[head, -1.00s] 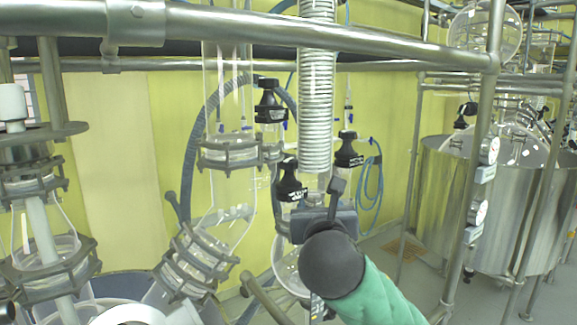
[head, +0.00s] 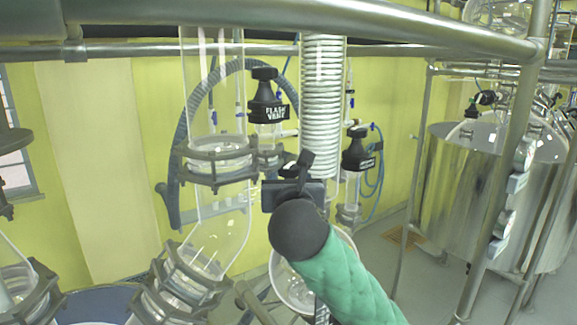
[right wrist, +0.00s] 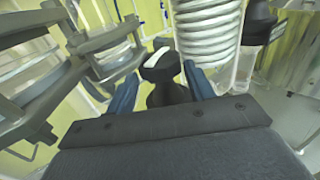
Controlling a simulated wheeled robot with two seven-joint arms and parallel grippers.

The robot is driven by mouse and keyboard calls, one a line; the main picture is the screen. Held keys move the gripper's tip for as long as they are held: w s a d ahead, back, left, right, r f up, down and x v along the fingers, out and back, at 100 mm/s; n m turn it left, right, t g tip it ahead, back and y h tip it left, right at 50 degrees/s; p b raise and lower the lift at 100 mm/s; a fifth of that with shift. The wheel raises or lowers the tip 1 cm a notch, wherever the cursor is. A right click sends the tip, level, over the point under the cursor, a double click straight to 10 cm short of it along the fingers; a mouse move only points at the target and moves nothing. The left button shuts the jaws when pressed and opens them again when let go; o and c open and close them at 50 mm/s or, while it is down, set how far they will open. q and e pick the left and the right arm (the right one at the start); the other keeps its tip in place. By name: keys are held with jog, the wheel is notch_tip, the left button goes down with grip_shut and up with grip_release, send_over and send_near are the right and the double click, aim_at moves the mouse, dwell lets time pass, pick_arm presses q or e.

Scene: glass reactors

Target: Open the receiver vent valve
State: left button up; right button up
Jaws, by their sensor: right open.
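My right gripper (head: 298,172) is open, reaching in front of the glass columns. In the right wrist view, a black valve knob (right wrist: 163,72) with a white stripe stands between its blue fingers (right wrist: 160,88). The fingers are apart on either side, and I cannot tell if they touch it. In the head view my gripper largely hides this valve. A black valve (head: 266,95) with white lettering stands above left, and another black valve (head: 357,150) stands to the right. My left gripper is not in view.
A coiled condenser (head: 323,95) rises just behind my right gripper. A clamped glass column (head: 217,160) stands to its left. A metal rail (head: 400,22) crosses above. A large steel tank (head: 470,185) and upright post (head: 512,170) stand at the right.

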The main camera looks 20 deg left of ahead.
jog(key=shift+p+x, duration=0.5)
jog(key=shift+x, duration=0.6)
jog(key=shift+w+d+r, duration=0.1)
jog(key=shift+w, duration=0.15)
jog(key=c, duration=0.7)
jog(key=shift+n+y, duration=0.3)
jog(key=shift+y, duration=0.2)
